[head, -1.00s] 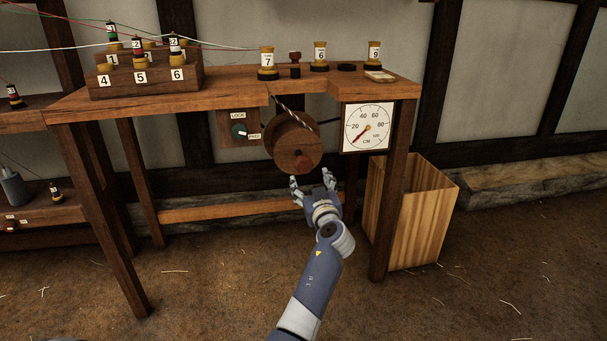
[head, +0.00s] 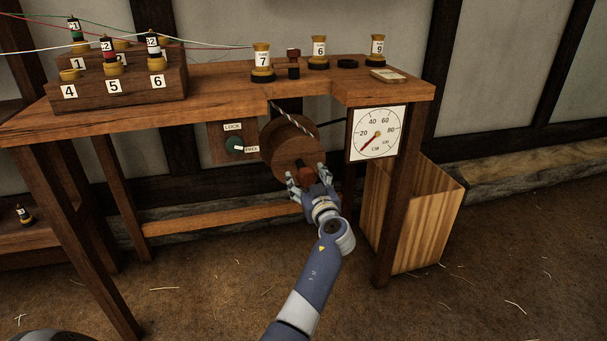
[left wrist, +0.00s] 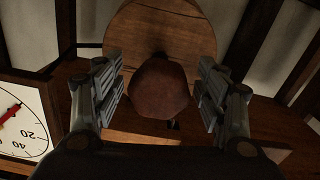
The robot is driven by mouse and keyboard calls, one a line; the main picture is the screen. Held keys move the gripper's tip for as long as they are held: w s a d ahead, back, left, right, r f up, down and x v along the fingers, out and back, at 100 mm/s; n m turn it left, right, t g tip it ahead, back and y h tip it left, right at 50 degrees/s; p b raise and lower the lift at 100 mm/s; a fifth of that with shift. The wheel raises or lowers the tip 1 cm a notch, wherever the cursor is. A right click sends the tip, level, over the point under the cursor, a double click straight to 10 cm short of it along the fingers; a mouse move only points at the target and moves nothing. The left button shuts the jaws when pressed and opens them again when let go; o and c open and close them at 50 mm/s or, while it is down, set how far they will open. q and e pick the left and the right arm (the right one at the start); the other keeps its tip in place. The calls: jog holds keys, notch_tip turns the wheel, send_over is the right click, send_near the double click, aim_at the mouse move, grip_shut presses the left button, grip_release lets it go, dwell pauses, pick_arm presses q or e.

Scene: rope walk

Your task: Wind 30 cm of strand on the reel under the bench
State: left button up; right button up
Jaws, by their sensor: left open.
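The wooden reel (head: 287,143) hangs under the front edge of the bench (head: 215,84), with a twisted strand (head: 293,121) running down over its face. The reel's reddish-brown knob (head: 306,176) sticks out toward me. My left gripper (head: 307,178) is open, with its fingers on either side of the knob. In the left wrist view the knob (left wrist: 160,88) sits between the fingers, with gaps on both sides, and the reel (left wrist: 160,30) is behind it. The dial (head: 376,133), marked in CM, has its red needle at the low end. My right gripper is not in view.
A lock switch (head: 235,144) on a wooden plate is left of the reel. Numbered spools, including 7 (head: 262,62), stand on the bench, with a stepped spool rack (head: 130,88) at the left. A wooden bin (head: 418,217) stands at the right.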

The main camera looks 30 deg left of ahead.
pick_arm(q)
jog(key=c, duration=1.1)
jog(key=shift+m, duration=0.4)
